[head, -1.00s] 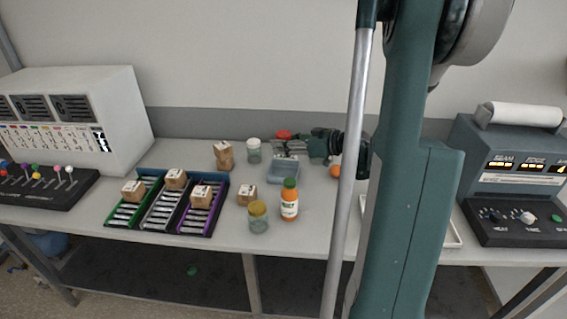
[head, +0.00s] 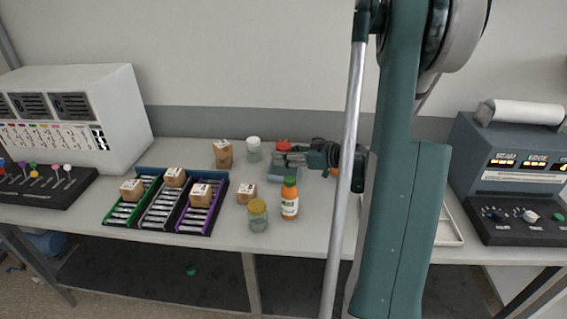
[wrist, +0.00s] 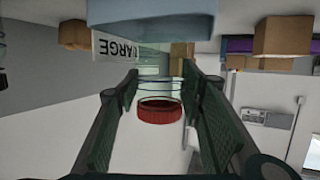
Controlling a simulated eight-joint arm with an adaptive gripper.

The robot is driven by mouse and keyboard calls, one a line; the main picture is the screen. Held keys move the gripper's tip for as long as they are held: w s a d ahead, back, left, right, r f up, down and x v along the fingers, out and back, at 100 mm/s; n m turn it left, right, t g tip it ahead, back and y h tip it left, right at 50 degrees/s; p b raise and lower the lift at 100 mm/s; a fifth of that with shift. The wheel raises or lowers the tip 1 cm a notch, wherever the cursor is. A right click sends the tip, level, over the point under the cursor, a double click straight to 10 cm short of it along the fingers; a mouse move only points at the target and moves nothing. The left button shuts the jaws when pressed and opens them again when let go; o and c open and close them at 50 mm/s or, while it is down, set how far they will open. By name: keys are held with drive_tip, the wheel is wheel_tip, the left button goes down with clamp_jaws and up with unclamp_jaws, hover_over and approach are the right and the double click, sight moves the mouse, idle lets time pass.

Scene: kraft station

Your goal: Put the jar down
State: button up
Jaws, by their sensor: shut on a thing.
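The jar is clear glass with a red lid (head: 283,146). My gripper (head: 284,159) is shut on it, behind or above the small blue-grey bin (head: 283,175) near the back middle of the table. In the wrist view the jar's red lid (wrist: 160,110) shows between the two dark fingers, with its faint clear body (wrist: 162,88) above it in the picture. Most of the glass is hidden in the head view. Whether its base touches anything cannot be told.
A white-lidded jar (head: 253,150) and a paper bag (head: 222,154) stand left of my gripper. A yellow-lidded jar (head: 257,215), an orange bottle (head: 289,200) and a small box (head: 246,194) stand in front. The three-row tray (head: 128,228) is further left.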

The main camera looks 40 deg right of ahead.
drive_tip(key=shift+f+b, duration=0.45)
drive_tip(key=shift+f, duration=1.4)
drive_tip(key=shift+f, duration=0.15)
drive_tip(key=o, duration=0.5)
drive_tip(key=shift+o, duration=0.9)
drive_tip(key=shift+r, duration=0.2)
drive_tip(key=p+v, duration=0.2)
drive_tip(key=v, duration=1)
